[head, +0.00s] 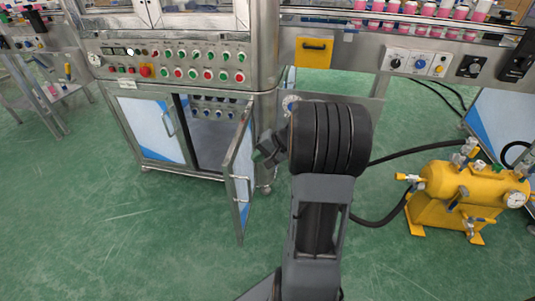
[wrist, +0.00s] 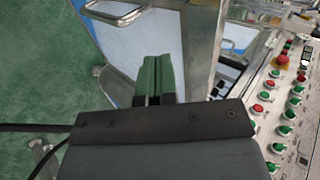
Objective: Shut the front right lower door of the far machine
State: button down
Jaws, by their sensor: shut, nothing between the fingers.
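The front right lower door (head: 240,172) of the machine stands swung open toward me, its metal-framed panel seen nearly edge-on in the head view. In the wrist view its pale panel (wrist: 133,37) and handle (wrist: 118,12) show beyond my fingers. My gripper (head: 266,152) is just right of the door, on its outer side, partly hidden by my arm. In the wrist view the green fingertips (wrist: 157,60) are shut together, empty, and overlap the panel; I cannot tell whether they touch it.
The neighbouring lower door (head: 160,130) is shut. The dark cabinet opening (head: 210,140) shows between the doors. A control panel (head: 180,62) sits above. A yellow tank (head: 450,187) with dark hoses stands at right. Green floor (head: 130,235) is clear at front left.

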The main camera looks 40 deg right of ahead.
aim_at(235, 161)
jog(key=shift+w+a+f+b, duration=0.2)
jog(key=shift+w+a, duration=0.45)
jog(key=shift+a, duration=0.05)
jog(key=shift+w+a+f+b, duration=0.25)
jog(key=shift+w+a, duration=0.35)
jog(key=shift+a, duration=0.05)
jog(key=shift+w+a+f+b, duration=0.2)
jog(key=shift+w+a, duration=0.45)
jog(key=shift+a, duration=0.05)
